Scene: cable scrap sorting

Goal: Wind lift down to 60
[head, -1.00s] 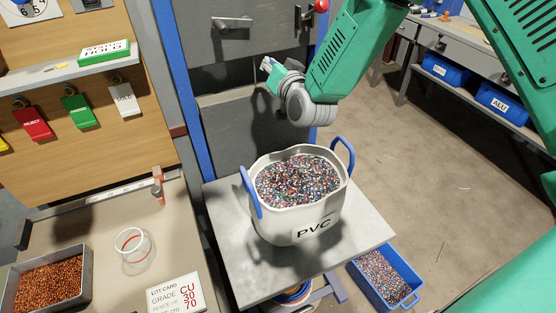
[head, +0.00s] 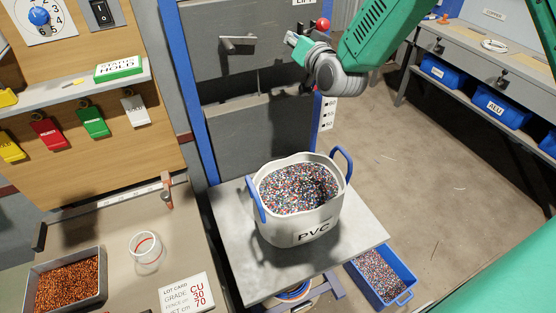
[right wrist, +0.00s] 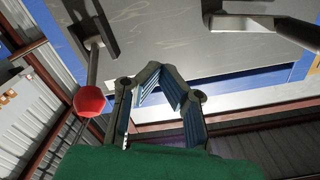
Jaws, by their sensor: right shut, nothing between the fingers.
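The lift has a grey panel (head: 250,145) between blue posts and a grey platform (head: 352,245) at its foot. A red ball knob (head: 322,24) on a lever sits at the panel's upper right, under a partly cut-off LIFT label (head: 304,3). The knob also shows large at left in the right wrist view (right wrist: 89,101). A white scale strip (head: 328,113) is on the right post; its marks are too small to read. My right gripper (head: 291,39) is left of the knob, apart from it. Its fingertips meet, empty, in the right wrist view (right wrist: 155,68). My left gripper is out of view.
A white PVC tub (head: 290,232) of mixed granules stands on the platform. A metal handle (head: 238,42) juts from the panel left of my gripper. A blue bin (head: 400,268) sits on the floor at the platform's right.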

